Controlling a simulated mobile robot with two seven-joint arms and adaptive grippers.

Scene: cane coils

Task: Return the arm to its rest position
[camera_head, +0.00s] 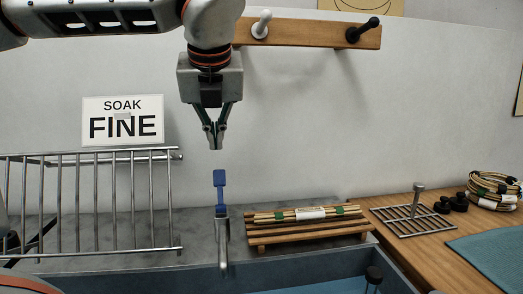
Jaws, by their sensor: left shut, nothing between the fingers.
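My left gripper (215,142) hangs from the arm that comes in from the upper left. It points down with its fingertips together and nothing between them. It is above a blue-handled lever tap (220,180) and apart from it, in front of the pale wall. My right gripper is not in view.
A metal rack (95,200) stands at left below a "SOAK FINE" sign (122,120). Bundled canes (300,213) lie on a wooden slatted stand. A basin (330,284) is at the front. A peg rail (310,33) is on the wall. A coil (495,188) and teal mat (490,252) are at right.

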